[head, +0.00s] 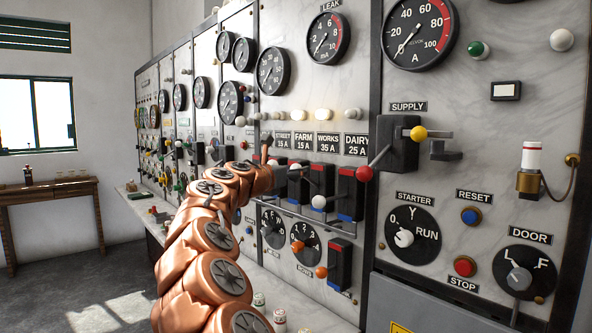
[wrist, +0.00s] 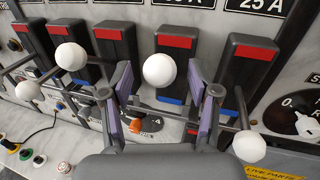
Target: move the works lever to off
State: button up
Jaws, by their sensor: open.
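The works lever is the dark switch block under the WORKS 35 A label (head: 327,141), with a red patch at its top and a blue one lower down. In the wrist view its block (wrist: 180,62) stands behind a white ball knob (wrist: 160,69). My gripper (wrist: 160,82) is open, one finger on each side of this knob, with gaps visible.
The dairy block (wrist: 247,70) and its white knob (wrist: 249,146) are close on the right. Another white knob (wrist: 71,56) is on the left. An orange-knobbed selector (wrist: 134,126) lies below.

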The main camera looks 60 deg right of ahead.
jog(key=shift+d, duration=0.75)
grip_shut()
